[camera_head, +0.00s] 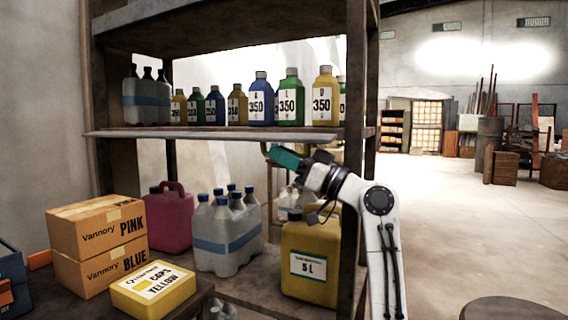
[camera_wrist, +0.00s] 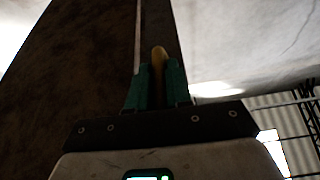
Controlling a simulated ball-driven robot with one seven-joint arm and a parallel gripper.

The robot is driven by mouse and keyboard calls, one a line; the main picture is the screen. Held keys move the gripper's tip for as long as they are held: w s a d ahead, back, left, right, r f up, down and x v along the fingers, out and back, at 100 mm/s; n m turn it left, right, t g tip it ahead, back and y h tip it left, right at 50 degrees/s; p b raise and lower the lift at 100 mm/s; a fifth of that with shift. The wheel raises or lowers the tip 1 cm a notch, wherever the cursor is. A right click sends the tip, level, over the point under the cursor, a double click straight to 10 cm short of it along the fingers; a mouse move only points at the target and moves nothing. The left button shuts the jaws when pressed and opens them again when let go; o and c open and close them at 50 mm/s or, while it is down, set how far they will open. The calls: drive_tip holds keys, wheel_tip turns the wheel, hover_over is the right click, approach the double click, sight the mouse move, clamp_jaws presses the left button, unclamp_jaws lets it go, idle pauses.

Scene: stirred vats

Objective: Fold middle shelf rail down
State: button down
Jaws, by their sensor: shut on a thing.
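The middle shelf (camera_head: 230,132) has a thin pale rail (camera_head: 190,134) running along its front edge, level with the board. No bar stands up in front of the bottles. A small yellow handle (camera_head: 264,149) shows just below the rail, at my fingertips. My gripper (camera_head: 277,154), with green fingers, is under the shelf's front edge, right of centre. In the wrist view, the green fingers (camera_wrist: 157,85) are shut on the upright yellow handle (camera_wrist: 158,62). A thin pale line, perhaps the rail (camera_wrist: 138,35), runs beside it. How the handle joins the rail is hidden.
Several labelled bottles (camera_head: 290,100) and a clear bottle pack (camera_head: 147,97) stand on the middle shelf. Below are a yellow canister (camera_head: 310,255), clear bottles (camera_head: 228,235), a pink jug (camera_head: 170,222) and boxes (camera_head: 97,240). The right shelf post (camera_head: 356,80) is close to my arm.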

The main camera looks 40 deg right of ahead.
idle(0.3)
drive_tip(key=c, duration=1.1)
unclamp_jaws()
